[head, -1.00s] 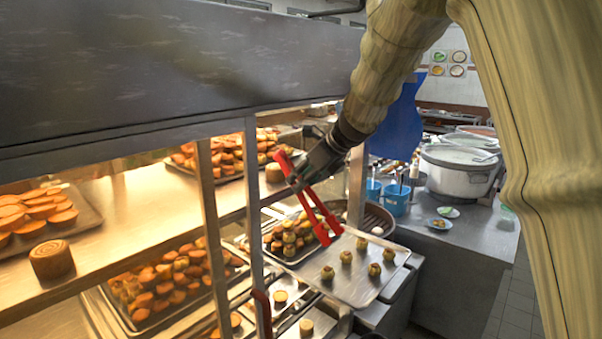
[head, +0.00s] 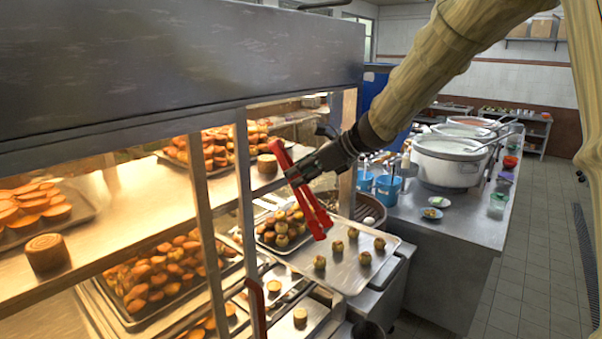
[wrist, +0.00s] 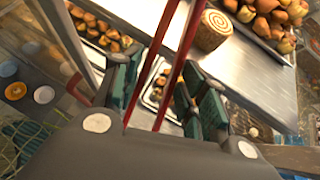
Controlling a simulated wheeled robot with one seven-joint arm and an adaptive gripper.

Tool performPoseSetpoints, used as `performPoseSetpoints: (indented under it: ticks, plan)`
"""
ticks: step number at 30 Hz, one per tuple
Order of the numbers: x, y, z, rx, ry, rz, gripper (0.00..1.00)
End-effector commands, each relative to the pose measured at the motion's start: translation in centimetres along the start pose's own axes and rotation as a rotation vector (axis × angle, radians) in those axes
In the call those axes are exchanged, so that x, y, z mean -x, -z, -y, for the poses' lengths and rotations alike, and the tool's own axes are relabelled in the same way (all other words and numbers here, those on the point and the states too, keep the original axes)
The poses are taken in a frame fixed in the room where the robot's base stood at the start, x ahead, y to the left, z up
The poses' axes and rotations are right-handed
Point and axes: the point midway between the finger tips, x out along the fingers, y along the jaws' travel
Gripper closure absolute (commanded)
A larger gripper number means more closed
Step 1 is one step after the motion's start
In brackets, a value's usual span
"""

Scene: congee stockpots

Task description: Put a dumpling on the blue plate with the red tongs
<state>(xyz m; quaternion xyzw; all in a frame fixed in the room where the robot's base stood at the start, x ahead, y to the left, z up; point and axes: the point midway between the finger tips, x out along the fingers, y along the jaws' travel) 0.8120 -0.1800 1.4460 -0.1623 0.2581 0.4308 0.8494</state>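My gripper (head: 303,176) is shut on the red tongs (head: 316,211) in the head view. The tongs slant, lower end over the left part of a metal tray (head: 347,279). Several small round dumplings (head: 365,258) sit spaced apart on that tray, right of and below the tongs. The tong arms look apart at the lower end, with nothing clearly held. In the wrist view the two red tong arms (wrist: 158,82) run between the gripper's fingers (wrist: 163,92). A small bluish plate (head: 432,213) with some food lies on the counter at right; its exact colour is hard to tell.
A metal shelf unit with posts (head: 243,190) and baked goods stands close on the left. A pale dish (head: 440,202), blue containers (head: 388,188) and large stockpots (head: 446,160) stand on the right counter (head: 440,238). The floor at right is clear.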

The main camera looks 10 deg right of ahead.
Motion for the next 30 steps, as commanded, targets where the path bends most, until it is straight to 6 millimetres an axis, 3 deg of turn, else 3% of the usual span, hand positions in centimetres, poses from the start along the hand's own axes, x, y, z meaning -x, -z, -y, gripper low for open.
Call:
performPoseSetpoints:
  ticks: [11, 30]
  plan:
    - [-0.9, 1.2, -0.1, -0.002, -0.001, 0.0, 0.61]
    - [-3.7, 5.1, -0.3, -0.002, -0.002, 0.0, 0.61]
